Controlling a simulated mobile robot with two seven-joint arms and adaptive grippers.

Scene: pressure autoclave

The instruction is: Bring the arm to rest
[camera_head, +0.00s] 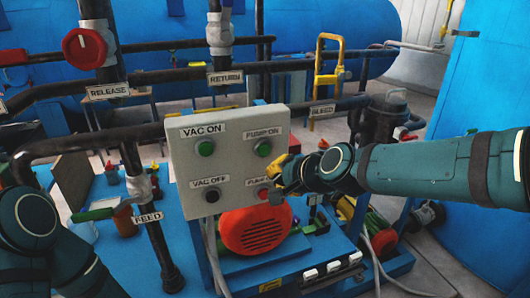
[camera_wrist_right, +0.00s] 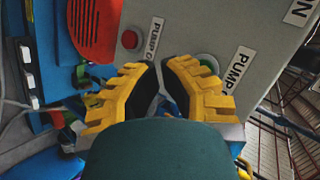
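My right arm reaches in from the right in the head view. Its yellow-fingered gripper (camera_head: 284,174) is at the lower right of the grey control panel (camera_head: 228,153), beside the red pump button (camera_head: 263,195). In the right wrist view, the yellow fingers (camera_wrist_right: 160,66) stand apart with a gap between them and hold nothing. Beyond the tips are the red button (camera_wrist_right: 129,39) and a green button (camera_wrist_right: 208,62). I cannot tell whether a finger touches the panel. Part of my left arm shows at the lower left of the head view; its gripper is out of sight.
A red pump housing (camera_head: 255,230) sits below the panel on a blue base. Dark pipes with a red valve wheel (camera_head: 84,48) run behind. A green-handled feed valve (camera_head: 96,213) stands close to my left arm. A large blue tank (camera_head: 485,85) is at the right.

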